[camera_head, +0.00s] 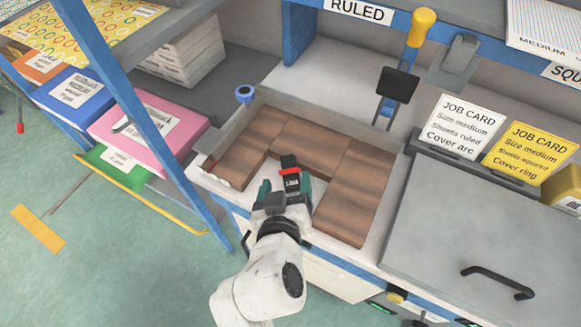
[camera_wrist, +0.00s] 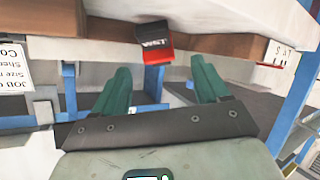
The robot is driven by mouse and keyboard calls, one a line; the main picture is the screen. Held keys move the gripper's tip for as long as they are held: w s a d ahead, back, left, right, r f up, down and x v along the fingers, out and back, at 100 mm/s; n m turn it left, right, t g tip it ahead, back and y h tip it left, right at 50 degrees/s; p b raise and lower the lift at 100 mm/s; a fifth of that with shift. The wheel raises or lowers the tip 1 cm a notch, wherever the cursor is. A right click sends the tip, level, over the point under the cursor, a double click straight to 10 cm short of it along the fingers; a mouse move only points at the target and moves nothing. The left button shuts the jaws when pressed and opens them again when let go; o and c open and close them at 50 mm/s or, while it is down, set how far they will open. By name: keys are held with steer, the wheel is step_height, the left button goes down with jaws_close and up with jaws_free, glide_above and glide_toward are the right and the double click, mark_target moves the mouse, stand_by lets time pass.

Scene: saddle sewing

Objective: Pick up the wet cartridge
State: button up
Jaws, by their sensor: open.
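The wet cartridge (camera_head: 290,172) is a small black and red block at the near side of a wooden-slatted tray. In the wrist view the cartridge (camera_wrist: 154,42) shows the word WET on its dark face and a red part below. My gripper (camera_head: 285,190) has green fingers that are spread apart. In the wrist view my gripper (camera_wrist: 160,74) is empty, with the cartridge just ahead of the fingertips and between them sideways. I cannot tell whether either finger touches it.
The brown slatted tray (camera_head: 355,190) lies beyond my gripper. A grey lid with a black handle (camera_head: 497,283) and two job cards (camera_head: 465,127) are at the right. A blue post (camera_head: 140,115) and a pink box (camera_head: 148,132) stand at the left. A yellow-handled lever (camera_head: 421,27) rises behind.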

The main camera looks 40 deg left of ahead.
mark_target(288, 172)
steer(key=shift+x, duration=1.65)
steer(key=c, duration=1.3)
